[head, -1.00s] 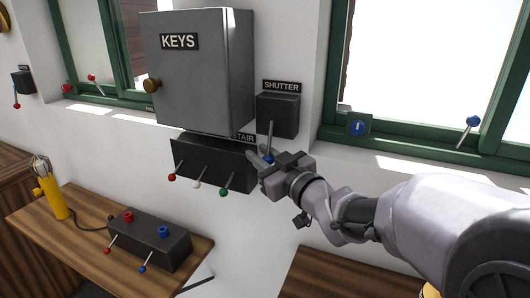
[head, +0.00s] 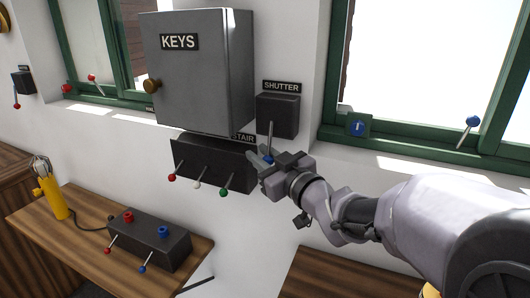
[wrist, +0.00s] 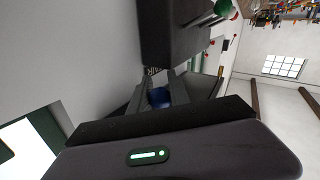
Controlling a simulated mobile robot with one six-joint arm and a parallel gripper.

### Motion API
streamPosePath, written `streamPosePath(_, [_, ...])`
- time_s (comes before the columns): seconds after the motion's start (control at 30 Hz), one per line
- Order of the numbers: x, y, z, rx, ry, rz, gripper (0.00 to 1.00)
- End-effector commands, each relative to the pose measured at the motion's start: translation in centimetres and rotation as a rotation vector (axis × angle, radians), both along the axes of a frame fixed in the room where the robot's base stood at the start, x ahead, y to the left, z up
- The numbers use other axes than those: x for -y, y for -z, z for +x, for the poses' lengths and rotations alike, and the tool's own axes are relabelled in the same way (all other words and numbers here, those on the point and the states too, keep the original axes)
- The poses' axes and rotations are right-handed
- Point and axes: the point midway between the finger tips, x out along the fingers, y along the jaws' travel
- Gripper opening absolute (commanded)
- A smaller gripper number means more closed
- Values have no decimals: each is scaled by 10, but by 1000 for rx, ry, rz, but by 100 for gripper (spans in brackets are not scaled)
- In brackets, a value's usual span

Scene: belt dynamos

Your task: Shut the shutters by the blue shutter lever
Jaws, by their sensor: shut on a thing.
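The shutter box (head: 278,115) is a dark box on the white wall under a SHUTTER label. Its thin metal lever (head: 270,136) hangs down from it and ends in a blue knob (head: 267,159). My gripper (head: 265,160) is at the lower end of this lever, shut on the blue knob. In the wrist view the blue knob (wrist: 159,97) sits between the two fingers of my gripper (wrist: 160,92). The fingers hide part of the knob.
Left of my gripper, the STAIR box (head: 212,163) has red, white and green levers close by. The grey KEYS cabinet (head: 200,75) hangs above it. A window with a blue-knobbed handle (head: 473,121) is at right. A control box (head: 148,240) stands on the wooden desk below.

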Motion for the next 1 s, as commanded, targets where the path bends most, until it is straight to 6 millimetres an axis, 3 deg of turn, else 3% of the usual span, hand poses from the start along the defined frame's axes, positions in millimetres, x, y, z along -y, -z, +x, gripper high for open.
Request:
streamPosePath(0.37, [13, -6, -5, -58, 1, -149, 0])
streamPosePath(1.0, [61, -19, -23, -261, -2, -714, 0])
